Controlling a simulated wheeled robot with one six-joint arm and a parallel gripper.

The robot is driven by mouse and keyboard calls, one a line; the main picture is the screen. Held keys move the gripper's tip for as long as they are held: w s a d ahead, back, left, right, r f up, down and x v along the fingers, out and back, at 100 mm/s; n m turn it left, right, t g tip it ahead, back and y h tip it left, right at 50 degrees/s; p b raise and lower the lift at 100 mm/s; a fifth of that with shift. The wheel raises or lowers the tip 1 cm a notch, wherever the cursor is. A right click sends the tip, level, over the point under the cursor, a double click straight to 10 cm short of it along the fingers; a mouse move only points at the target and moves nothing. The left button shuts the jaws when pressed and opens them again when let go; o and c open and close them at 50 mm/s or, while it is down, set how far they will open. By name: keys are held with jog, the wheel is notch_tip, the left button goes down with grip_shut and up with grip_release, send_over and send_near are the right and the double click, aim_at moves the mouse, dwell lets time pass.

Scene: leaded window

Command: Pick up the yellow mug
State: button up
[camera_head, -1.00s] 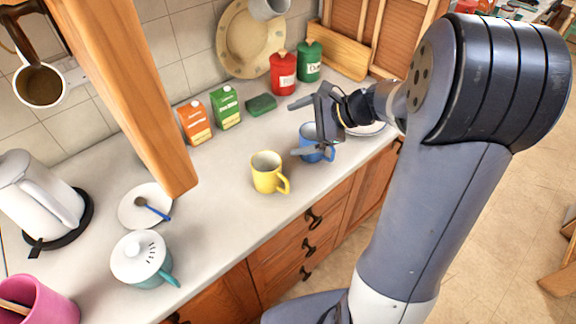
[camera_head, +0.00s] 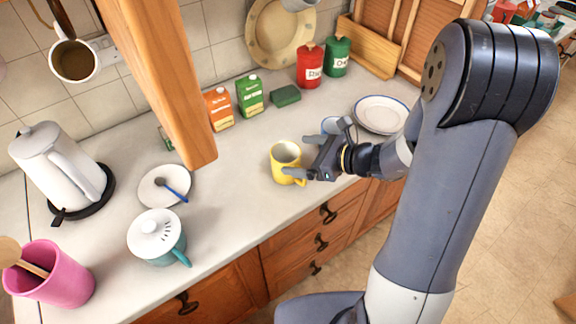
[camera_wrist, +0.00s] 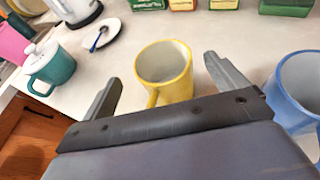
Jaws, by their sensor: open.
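The yellow mug (camera_head: 284,163) stands upright on the counter near its front edge. In the wrist view the yellow mug (camera_wrist: 166,72) is ahead of my gripper (camera_wrist: 160,80), between the lines of its two fingers, with its handle pointing back toward the palm. My gripper (camera_head: 296,154) is open and empty, just right of the mug in the head view. I cannot tell whether a finger touches the mug.
A blue mug (camera_wrist: 296,90) stands close to my gripper's right finger. A teal lidded mug (camera_head: 158,238), a saucer with a spoon (camera_head: 152,192) and a kettle (camera_head: 60,165) are to the left. Cartons (camera_head: 219,108), a green sponge (camera_head: 285,95) and a white plate (camera_head: 381,114) are behind.

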aim_at(274, 152)
jog(key=shift+p+x, duration=0.5)
jog(key=shift+x, duration=1.8)
jog(key=shift+d+f, duration=0.15)
jog(key=shift+c, duration=0.4)
jog(key=c, duration=1.5)
